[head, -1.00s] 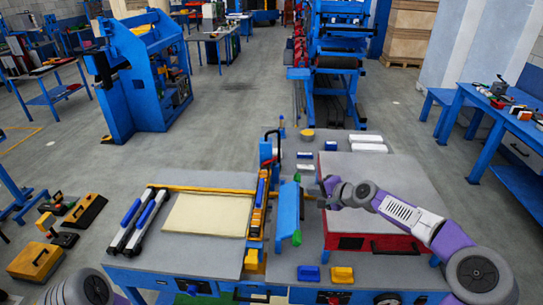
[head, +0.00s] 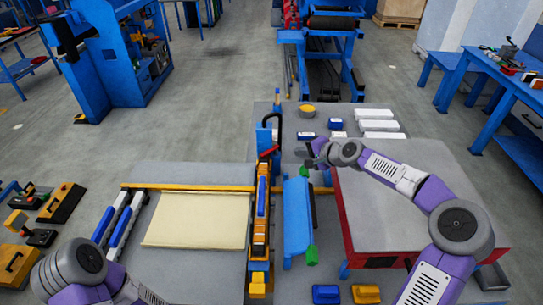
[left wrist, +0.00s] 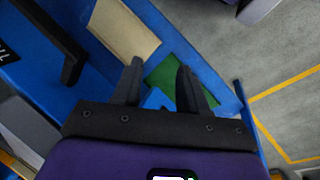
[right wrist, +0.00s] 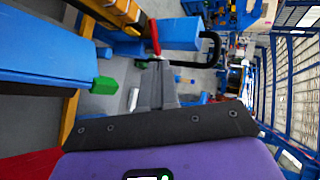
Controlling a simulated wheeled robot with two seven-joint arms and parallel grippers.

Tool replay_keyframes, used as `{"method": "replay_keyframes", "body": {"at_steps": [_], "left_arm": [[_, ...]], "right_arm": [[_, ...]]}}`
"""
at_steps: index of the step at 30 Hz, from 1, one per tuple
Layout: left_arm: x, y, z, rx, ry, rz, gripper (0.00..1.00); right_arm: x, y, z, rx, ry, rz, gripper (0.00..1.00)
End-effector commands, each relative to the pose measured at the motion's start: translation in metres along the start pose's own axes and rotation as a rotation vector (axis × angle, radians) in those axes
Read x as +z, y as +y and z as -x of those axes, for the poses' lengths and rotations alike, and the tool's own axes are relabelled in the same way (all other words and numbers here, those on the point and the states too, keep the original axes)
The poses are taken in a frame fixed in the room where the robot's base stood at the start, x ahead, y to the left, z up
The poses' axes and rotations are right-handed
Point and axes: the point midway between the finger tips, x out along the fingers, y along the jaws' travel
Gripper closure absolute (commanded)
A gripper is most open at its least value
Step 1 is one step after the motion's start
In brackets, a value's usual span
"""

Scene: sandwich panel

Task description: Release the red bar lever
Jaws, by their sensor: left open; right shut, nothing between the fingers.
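The red bar lever (head: 268,152) shows as a short red piece beside the black curved handle (head: 279,122), at the far end of the clamp strip in the head view. It also shows in the right wrist view (right wrist: 154,37), attached near a blue block (right wrist: 181,33). My right gripper (head: 312,152) is shut and empty, to the right of the lever and apart from it. Its closed fingers (right wrist: 157,84) point just below the lever in the right wrist view. My left gripper (left wrist: 160,68) is open and empty over the left side of the bench.
A long blue bar (head: 298,215) with a green end (head: 311,255) lies between the clamp strip and the red-sided box (head: 345,228). A cream panel (head: 195,220) lies on the left table. White blocks (head: 380,125) stand at the far right.

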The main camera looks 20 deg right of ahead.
Motion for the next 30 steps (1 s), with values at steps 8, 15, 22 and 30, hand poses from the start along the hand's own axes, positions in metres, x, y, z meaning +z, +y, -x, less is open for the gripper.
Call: {"method": "replay_keyframes", "body": {"at_steps": [8,15,22,30], "left_arm": [[-0.002,-0.015,-0.040,0.000,0.000,0.000,0.57],[-0.002,-0.018,-0.047,0.000,0.000,0.000,0.57],[-0.002,-0.017,-0.046,0.000,0.000,0.000,0.57],[-0.002,-0.018,-0.047,0.000,0.000,0.000,0.57]], "right_arm": [[0.000,0.037,-0.021,0.000,0.000,0.000,1.00],[0.000,0.043,-0.025,-0.001,0.000,0.001,1.00],[0.000,0.043,-0.025,-0.001,0.001,0.001,1.00],[0.001,0.043,-0.044,-0.001,-0.003,0.000,1.00]]}}
